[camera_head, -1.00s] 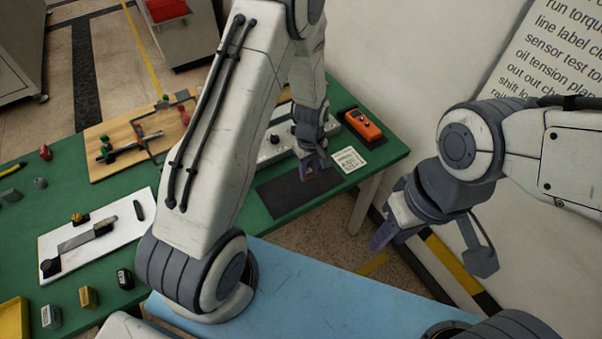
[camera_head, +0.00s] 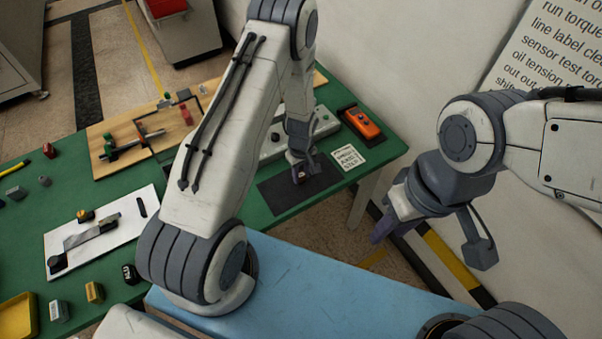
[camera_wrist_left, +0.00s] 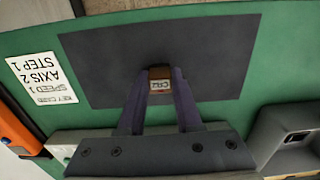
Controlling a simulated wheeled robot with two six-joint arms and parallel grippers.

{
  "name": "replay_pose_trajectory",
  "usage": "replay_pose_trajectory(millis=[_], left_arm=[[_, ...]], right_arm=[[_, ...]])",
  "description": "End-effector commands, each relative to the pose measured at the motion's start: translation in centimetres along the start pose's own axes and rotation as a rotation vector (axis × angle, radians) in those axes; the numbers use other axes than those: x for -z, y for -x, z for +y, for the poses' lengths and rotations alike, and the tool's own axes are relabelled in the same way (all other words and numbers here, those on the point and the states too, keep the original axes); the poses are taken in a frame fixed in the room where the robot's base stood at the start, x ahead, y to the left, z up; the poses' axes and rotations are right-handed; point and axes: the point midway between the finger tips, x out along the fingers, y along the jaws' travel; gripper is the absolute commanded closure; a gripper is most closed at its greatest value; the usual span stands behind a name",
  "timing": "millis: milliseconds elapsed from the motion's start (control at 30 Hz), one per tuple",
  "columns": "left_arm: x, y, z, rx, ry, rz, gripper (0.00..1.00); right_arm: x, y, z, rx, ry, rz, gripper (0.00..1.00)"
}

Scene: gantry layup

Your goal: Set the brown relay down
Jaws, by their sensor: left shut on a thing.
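The brown relay (camera_wrist_left: 160,79) shows in the left wrist view between my left fingertips, with a pale printed label facing the camera. My left gripper (camera_wrist_left: 161,73) is shut on it, over the dark grey mat (camera_wrist_left: 100,60). In the head view my left gripper (camera_head: 299,172) is at the dark mat (camera_head: 275,197), and the relay is small and mostly hidden by the fingers. I cannot tell whether the relay touches the mat. My right gripper (camera_head: 432,240) is open and empty, off the right side of the green table (camera_head: 235,205).
A grey box with knobs (camera_head: 270,148) stands just behind the mat. An orange device (camera_head: 360,122) and a printed white card (camera_head: 348,158) lie beside it. A white board (camera_head: 130,215), a wooden fixture board (camera_head: 120,165) and several small blocks are further left.

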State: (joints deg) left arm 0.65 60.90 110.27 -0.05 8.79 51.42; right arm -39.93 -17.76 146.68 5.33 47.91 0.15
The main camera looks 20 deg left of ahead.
Motion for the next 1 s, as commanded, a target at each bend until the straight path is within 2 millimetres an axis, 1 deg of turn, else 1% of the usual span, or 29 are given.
replay_pose_trajectory(millis=[33, 67, 100, 133, 433, 567, 633, 767, 1000], left_arm=[[0.0, -0.4, 0.0, 0.0, 0.0, 0.0, 1.0], [0.0, -0.3, 0.0, 0.0, 0.0, 0.0, 0.63], [0.0, -0.2, 0.0, 0.0, 0.0, 0.0, 0.47], [0.0, -0.2, 0.0, 0.0, 0.0, 0.0, 0.37], [0.0, -0.1, 0.0, 0.0, 0.0, 0.0, 0.37], [0.0, 0.6, 0.0, 0.0, 0.0, 0.0, 0.37], [0.1, 1.1, 0.1, -0.001, 0.0, 0.001, 0.37], [0.1, 3.3, 0.1, -0.004, 0.0, 0.003, 0.37], [0.1, 8.2, 0.1, -0.004, 0.0, 0.003, 0.37]], right_arm=[[0.0, -0.3, 0.0, 0.0, 0.0, 0.0, 0.6], [0.0, -0.3, 0.0, 0.0, 0.0, 0.0, 0.6], [0.0, -0.2, 0.0, 0.0, 0.0, 0.0, 0.6], [0.0, -0.2, 0.0, 0.0, 0.0, 0.0, 0.6], [0.0, -0.1, 0.0, 0.0, 0.0, 0.0, 0.6], [0.0, 0.5, 0.0, 0.0, 0.0, 0.0, 0.6], [0.0, -0.2, 0.0, 0.0, 0.0, 0.0, 0.6], [-0.1, -0.9, 0.1, 0.0, 0.0, 0.0, 0.6], [-0.1, -2.1, 0.2, 0.0, 0.001, 0.0, 0.6]])
